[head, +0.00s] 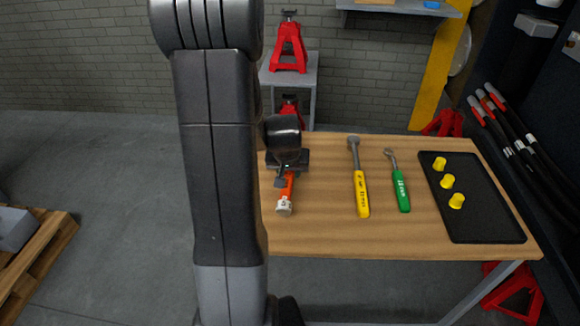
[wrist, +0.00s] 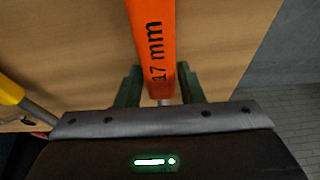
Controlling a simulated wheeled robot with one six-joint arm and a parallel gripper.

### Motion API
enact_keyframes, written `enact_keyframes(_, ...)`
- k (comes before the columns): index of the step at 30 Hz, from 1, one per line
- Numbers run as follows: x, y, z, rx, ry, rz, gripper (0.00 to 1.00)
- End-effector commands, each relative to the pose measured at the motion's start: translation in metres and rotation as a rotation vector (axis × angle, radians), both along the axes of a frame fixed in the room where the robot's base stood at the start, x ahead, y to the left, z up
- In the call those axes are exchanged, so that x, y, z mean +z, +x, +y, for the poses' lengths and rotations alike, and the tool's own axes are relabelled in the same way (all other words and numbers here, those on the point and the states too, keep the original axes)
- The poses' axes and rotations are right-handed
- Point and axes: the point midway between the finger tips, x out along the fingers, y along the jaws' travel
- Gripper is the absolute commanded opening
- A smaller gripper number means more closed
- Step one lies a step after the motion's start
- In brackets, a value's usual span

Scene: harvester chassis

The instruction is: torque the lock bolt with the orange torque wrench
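The orange torque wrench (head: 289,186) is at the left part of the workbench, with its pale end (head: 284,206) toward the front edge. In the wrist view its orange handle (wrist: 152,45), marked "17 mm", runs down between the two green fingers of my gripper (wrist: 160,80). The fingertips lie close against both sides of the handle, so my gripper looks shut on it. In the head view my gripper (head: 283,178) is over the wrench and hides its far part. I cannot tell whether the wrench is clear of the bench top. The lock bolt is not in view.
The wooden workbench (head: 330,236) also holds a yellow-handled wrench (head: 361,192), a green-handled wrench (head: 401,190) and a black tray (head: 485,218) with 3 yellow caps (head: 447,181). Red jack stands (head: 288,48) stand behind. Floor at left is mostly clear, with a pallet (head: 40,262).

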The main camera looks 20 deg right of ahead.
Motion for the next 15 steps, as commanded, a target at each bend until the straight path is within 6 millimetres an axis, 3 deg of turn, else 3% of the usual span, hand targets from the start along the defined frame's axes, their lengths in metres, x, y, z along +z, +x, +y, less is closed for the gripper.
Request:
enact_keyframes(1,0.0001,0.0,0.0001,0.0,0.0,0.0,0.24)
enact_keyframes(5,0.0001,0.0,0.0001,0.0,0.0,0.0,0.0)
enact_keyframes(15,0.0027,0.0007,-0.0001,0.0,-0.001,-0.003,0.0)
